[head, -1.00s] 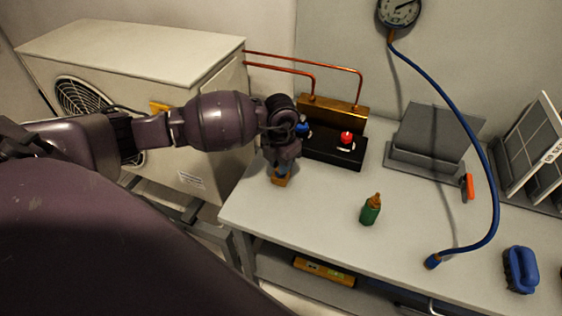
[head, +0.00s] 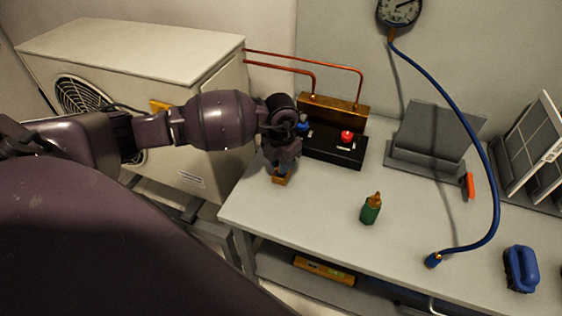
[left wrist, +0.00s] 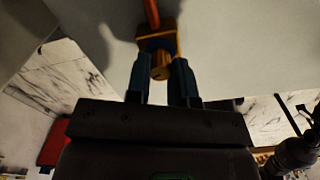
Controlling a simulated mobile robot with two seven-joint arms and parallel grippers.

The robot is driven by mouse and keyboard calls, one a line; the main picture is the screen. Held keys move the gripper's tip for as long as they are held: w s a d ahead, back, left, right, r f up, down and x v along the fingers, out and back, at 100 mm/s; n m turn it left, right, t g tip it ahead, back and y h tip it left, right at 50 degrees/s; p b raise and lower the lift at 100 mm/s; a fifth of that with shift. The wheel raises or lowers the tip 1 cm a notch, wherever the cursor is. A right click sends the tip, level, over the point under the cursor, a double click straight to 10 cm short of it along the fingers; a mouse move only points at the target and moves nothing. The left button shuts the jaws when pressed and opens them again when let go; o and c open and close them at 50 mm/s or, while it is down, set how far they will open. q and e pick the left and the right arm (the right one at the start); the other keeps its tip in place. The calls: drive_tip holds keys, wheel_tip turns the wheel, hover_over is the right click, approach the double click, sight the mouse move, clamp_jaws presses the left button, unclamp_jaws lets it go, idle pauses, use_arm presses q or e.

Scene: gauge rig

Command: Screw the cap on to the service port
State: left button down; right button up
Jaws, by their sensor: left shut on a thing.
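My left gripper (head: 282,166) hangs at the left end of the bench and points down at a small brass block (head: 281,181). In the left wrist view my left gripper (left wrist: 161,72) is shut, with a small round brass piece, apparently the cap (left wrist: 160,68), between its dark blue fingers. The cap is right against the brass block (left wrist: 157,40), which looks like the service port and has a copper-coloured rod (left wrist: 152,12) on its far side. Whether the cap's thread is engaged cannot be seen. My right gripper is not identifiable in either view.
A black box with a red knob (head: 346,137) stands behind the gripper. The front middle of the bench (head: 310,215) is clear.

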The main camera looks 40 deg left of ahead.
drive_tip(key=shift+w+r, duration=0.1)
drive_tip(key=shift+w, duration=0.25)
use_arm(q)
drive_tip(key=shift+f+m+b, duration=0.1)
drive_tip(key=shift+m+b, duration=0.3)
drive_tip(key=shift+m, duration=0.4)
drive_tip(key=shift+m+b, duration=0.6)
drive_tip(key=shift+m, duration=1.1)
use_arm(e)
drive_tip(key=f, duration=0.1)
drive_tip(key=s+f, duration=0.1)
drive_tip(key=f, duration=0.1)
drive_tip(key=shift+s+f, duration=0.1)
drive_tip(key=shift+s, duration=0.2)
drive_tip(key=shift+w, duration=0.3)
use_arm(q)
drive_tip(key=shift+m, duration=0.3)
